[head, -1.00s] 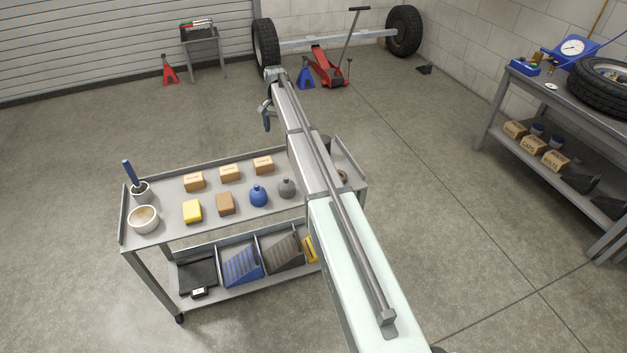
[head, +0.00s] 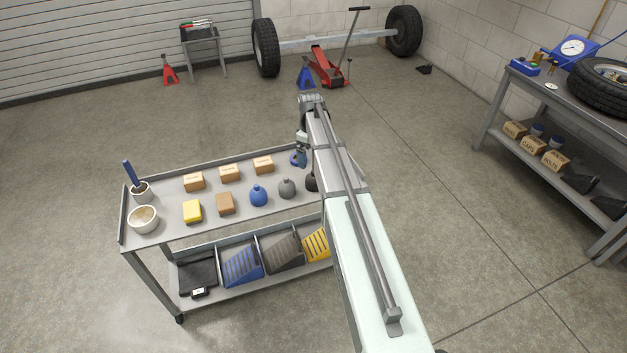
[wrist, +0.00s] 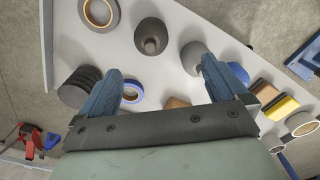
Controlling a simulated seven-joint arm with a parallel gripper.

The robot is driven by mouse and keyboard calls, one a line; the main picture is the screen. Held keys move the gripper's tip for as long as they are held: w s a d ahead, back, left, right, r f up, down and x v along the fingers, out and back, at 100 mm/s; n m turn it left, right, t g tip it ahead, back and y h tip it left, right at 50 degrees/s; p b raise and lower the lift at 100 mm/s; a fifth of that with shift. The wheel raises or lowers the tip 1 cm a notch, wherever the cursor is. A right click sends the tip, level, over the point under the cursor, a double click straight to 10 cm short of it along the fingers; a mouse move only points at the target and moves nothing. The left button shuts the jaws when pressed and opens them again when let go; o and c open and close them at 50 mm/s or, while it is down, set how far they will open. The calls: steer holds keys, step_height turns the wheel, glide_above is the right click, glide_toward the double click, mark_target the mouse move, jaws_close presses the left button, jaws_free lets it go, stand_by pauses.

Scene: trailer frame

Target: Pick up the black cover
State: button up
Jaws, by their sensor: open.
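The black cover (head: 312,183) is a dark, rounded piece with a knob on top. It stands on the cart's top shelf, partly hidden behind my arm in the head view. In the wrist view the black cover (wrist: 151,37) shows whole, beyond and between my fingertips. My gripper (wrist: 160,68) is open and empty, with blue fingers apart. In the head view my gripper (head: 302,158) hangs over the back right part of the cart. A grey cover (head: 287,188) and a blue cover (head: 258,195) stand in the same row to the left.
The cart's top shelf (head: 165,215) also holds small boxes (head: 230,173), a yellow block (head: 192,211), a brown block (head: 225,203) and white cups (head: 143,220). A tape roll (wrist: 98,14), a dark disc stack (wrist: 80,88) and a blue-rimmed roll (wrist: 132,92) lie near the black cover.

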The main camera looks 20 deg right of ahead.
mark_target(312, 172)
step_height(312, 172, down, 9)
steer(key=n, duration=1.1)
steer(key=shift+w+r, duration=0.1)
steer(key=shift+r, duration=0.1)
steer(key=shift+w+d+f, duration=0.15)
steer(key=shift+d+f, duration=0.15)
steer(key=shift+f, duration=0.3)
steer(key=f, duration=0.4)
steer(key=shift+d, duration=0.35)
steer(key=c, duration=1)
steer(key=shift+r, duration=0.1)
steer(key=shift+c, duration=0.2)
